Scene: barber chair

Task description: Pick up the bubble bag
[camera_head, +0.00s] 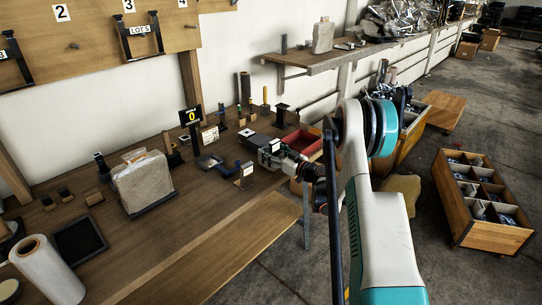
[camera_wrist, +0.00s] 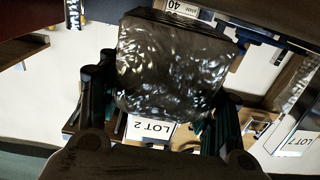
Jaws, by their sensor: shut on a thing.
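The bubble bag (camera_wrist: 178,62) is a dark, shiny, crinkled pouch that fills the upper middle of the wrist view. My gripper (camera_wrist: 158,98) has one dark finger on each side of it and is shut on it. In the head view my gripper (camera_head: 270,152) reaches over the right part of the wooden workbench, beside a red tray. There the bag is small and partly hidden by the gripper, so its outline is hard to tell.
A black "0" sign (camera_head: 191,117) rises behind. A bulky wrapped block (camera_head: 142,182) and a white roll (camera_head: 47,270) stand farther left. The bench front is clear.

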